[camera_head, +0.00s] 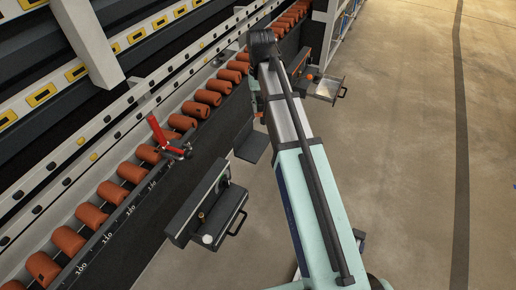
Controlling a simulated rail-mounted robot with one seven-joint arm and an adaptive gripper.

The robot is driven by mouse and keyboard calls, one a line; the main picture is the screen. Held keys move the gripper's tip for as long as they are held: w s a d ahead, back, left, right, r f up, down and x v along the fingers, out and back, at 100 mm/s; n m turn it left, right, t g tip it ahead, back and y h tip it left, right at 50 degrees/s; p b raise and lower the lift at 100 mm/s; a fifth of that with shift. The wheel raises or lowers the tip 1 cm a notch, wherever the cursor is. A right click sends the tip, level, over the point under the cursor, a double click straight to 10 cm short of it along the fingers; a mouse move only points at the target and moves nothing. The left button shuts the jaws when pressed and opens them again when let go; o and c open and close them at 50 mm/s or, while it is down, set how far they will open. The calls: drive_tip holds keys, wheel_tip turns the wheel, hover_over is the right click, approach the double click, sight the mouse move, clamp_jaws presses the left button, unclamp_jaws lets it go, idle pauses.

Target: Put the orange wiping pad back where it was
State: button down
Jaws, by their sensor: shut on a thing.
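My arm reaches from the bottom right up to a dark joint near the top middle. My gripper does not show; it may be hidden behind the arm. I cannot make out the orange wiping pad with certainty. A small orange item (309,77) shows beside the far open tray (327,90), right of my arm, too small to identify. A nearer open dark tray (229,215) with a handle sticks out of the machine's front, left of my arm. A white round piece (207,239) and a small brownish upright piece (202,217) are at it.
The machine's long rail carries a row of orange-brown rollers (131,172) and a numbered scale. A red lever-like part (157,130) stands on the rail. A dark flat panel (253,146) juts out beside my arm. The concrete floor (405,150) at the right is clear.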

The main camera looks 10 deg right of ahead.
drive_tip(key=w+f+m+b, duration=0.1)
drive_tip(key=w+f+m, duration=0.6)
drive_tip(key=w+f, duration=0.15)
drive_tip(key=f+b, duration=0.1)
drive_tip(key=f, duration=0.5)
drive_tip(key=f+b, duration=0.2)
drive_tip(key=f, duration=0.4)
drive_tip(key=f+b, duration=0.2)
drive_tip(key=f, duration=0.5)
drive_tip(key=shift+w+a, duration=0.3)
drive_tip(key=c, duration=0.9)
unclamp_jaws()
drive_tip(key=shift+c, duration=0.2)
wheel_tip(320, 180, up, 12)
drive_tip(key=p, duration=0.3)
drive_tip(key=shift+w, duration=0.2)
